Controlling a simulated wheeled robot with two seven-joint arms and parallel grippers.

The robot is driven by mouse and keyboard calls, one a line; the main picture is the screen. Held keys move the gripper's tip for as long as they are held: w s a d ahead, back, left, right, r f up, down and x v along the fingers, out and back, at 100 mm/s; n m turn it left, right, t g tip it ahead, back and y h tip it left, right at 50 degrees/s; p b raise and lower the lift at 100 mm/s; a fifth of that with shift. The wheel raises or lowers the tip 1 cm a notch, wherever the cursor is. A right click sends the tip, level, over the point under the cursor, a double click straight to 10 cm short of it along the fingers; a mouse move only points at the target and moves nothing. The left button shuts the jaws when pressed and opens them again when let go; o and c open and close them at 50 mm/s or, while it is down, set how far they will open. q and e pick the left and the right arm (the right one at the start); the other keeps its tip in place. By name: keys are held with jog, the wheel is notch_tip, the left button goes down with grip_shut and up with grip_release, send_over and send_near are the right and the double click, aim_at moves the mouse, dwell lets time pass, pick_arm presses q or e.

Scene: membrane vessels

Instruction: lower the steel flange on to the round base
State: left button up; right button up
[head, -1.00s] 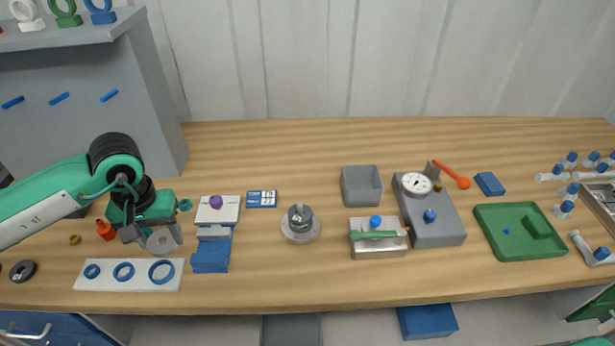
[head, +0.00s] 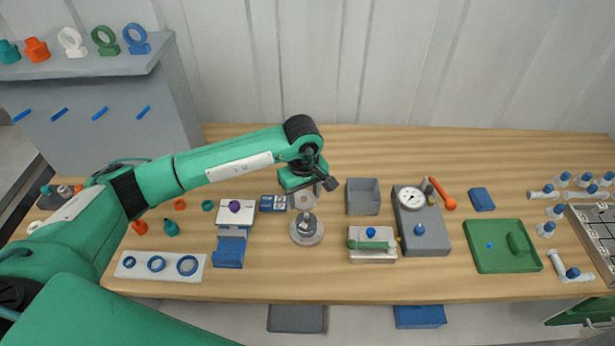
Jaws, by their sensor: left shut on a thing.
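My left gripper (head: 312,188) is shut on the steel flange (head: 303,201), a grey ring held tilted, with its flat face toward the camera. The round base (head: 300,239) is a pale disc on the bench with a darker metal part (head: 308,222) standing in its middle. In the picture the flange shows just behind and slightly left of that metal part, apart from the base. Its height above the bench is hard to tell. The gripper hides the flange's upper edge. My right gripper is not in view.
A grey open bin (head: 363,208) stands right of the gripper. A metal block with a green handle (head: 372,257) is right of the base. Bare bench lies in front.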

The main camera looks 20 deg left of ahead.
aim_at(307, 214)
pick_arm(q)
jog(key=shift+w+d+n+p, duration=0.15)
jog(key=shift+d+n+p, duration=0.15)
jog(key=shift+n+p, duration=0.4)
jog(key=shift+f+b, duration=0.55)
jog(key=shift+f, duration=1.5)
notch_tip(307, 214, down, 4)
jog(key=b, duration=0.4)
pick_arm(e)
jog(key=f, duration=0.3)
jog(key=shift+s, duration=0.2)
pick_arm(q)
jog(key=o, duration=1.2)
jog(key=shift+o, duration=0.2)
jog(key=shift+w+r+b, duration=0.1)
jog(key=shift+r+b, duration=0.45)
notch_tip(307, 214, up, 13)
jog(key=b, duration=0.4)
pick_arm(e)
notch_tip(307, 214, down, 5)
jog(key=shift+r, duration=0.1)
